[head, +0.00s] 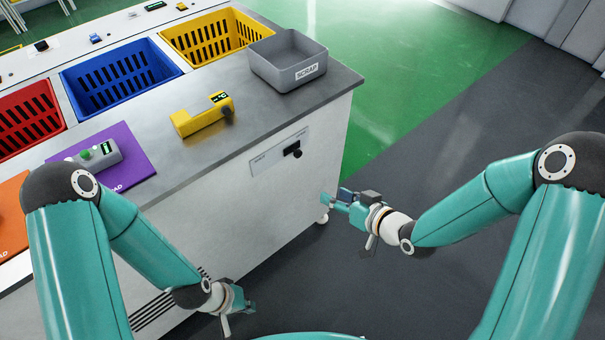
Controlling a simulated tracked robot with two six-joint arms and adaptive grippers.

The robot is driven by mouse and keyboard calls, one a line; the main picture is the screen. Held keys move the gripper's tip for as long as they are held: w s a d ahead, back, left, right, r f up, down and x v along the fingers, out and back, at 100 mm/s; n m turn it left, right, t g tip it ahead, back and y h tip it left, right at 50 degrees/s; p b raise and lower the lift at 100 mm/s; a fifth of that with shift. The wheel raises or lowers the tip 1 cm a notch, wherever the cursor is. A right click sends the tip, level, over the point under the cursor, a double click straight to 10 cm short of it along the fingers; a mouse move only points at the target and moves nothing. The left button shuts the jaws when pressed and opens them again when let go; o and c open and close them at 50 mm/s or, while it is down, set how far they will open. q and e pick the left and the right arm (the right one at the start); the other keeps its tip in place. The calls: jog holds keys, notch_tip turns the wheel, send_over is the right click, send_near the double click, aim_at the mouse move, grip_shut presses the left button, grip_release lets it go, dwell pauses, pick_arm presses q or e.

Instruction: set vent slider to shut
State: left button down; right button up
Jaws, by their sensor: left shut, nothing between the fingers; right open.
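The vent slider is a black knob (293,150) on a pale grey plate (268,158) on the white side of the bench. The knob sits toward the right part of the plate's slot. The plate's lettering is too small to read. My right gripper (331,203) is open and empty, below and to the right of the plate and apart from it. My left gripper (247,301) is shut and empty, low near the bottom of the bench side, well below the plate.
The grey bench top (190,150) holds a yellow device (200,116), a grey scrap bin (289,62) and a purple pad (130,150) with a grey device (98,155). Red, blue and yellow crates (212,38) stand behind. The floor to the right is clear.

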jog(key=w+n+t+y+b, duration=0.2)
jog(key=n+t+b, duration=0.1)
jog(key=b, duration=0.9)
jog(key=n+t+b, duration=0.1)
jog(key=n+b, duration=0.1)
jog(key=b, duration=1.1)
send_near(299, 155)
jog(key=shift+y, duration=0.4)
jog(key=x, duration=0.8)
jog(key=shift+w+f, duration=0.4)
jog(key=shift+d, duration=0.1)
grip_shut()
